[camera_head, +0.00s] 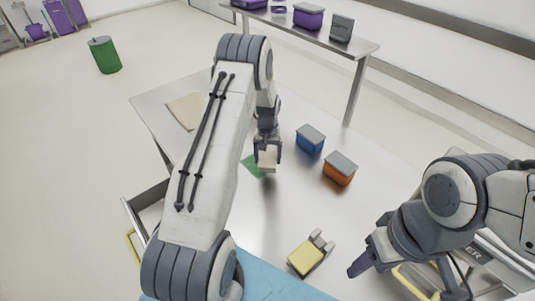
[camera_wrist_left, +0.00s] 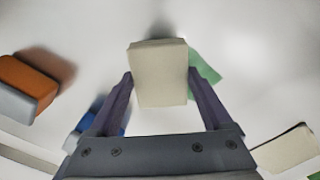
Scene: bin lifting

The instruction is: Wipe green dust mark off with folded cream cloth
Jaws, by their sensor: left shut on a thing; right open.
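The folded cream cloth (camera_head: 267,161) is in my left gripper (camera_head: 267,150), which is shut on it over the metal table. In the left wrist view the cream cloth (camera_wrist_left: 158,74) fills the space between the fingers of the left gripper (camera_wrist_left: 160,95). The green dust mark (camera_head: 250,164) lies on the table, just left of the cloth and partly hidden by it and my arm. It also shows in the left wrist view (camera_wrist_left: 204,68), at the cloth's right edge. I cannot tell whether the cloth touches the table. My right gripper (camera_head: 362,258) is open and empty at the lower right.
A blue box (camera_head: 310,141) and an orange box (camera_head: 340,170) with grey lids stand right of the cloth. A yellow-and-grey block (camera_head: 307,256) lies near the front. A flat beige sheet (camera_head: 185,110) lies at the back left. Clear table lies between cloth and block.

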